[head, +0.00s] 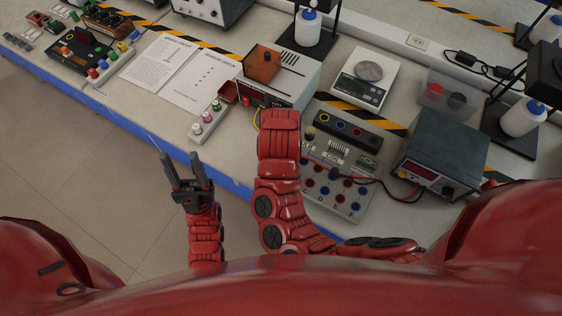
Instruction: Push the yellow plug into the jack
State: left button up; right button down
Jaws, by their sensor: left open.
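No yellow plug shows clearly. A thin yellow strand (256,119) shows at the left edge of my right forearm, and I cannot tell whether it belongs to the plug. A grey panel (351,207) with several ringed jacks lies on the bench right of that forearm, which covers part of it. A dark strip with coloured rings, one of them yellow (325,118), sits at its far end. I cannot tell which jack is meant. My right gripper is hidden from view.
A power supply (440,150) with red and black leads stands right of the panel. A scale (366,78), an instrument with an orange box (263,64) and bottles stand behind. Papers (160,62) lie at left. The blue bench edge (130,122) runs in front.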

jog(key=shift+f, duration=0.1)
jog(key=shift+c, duration=0.9)
grip_release()
jog(key=shift+r+p, duration=3.05)
jog(key=shift+r, duration=0.3)
jog(key=shift+f, duration=0.1)
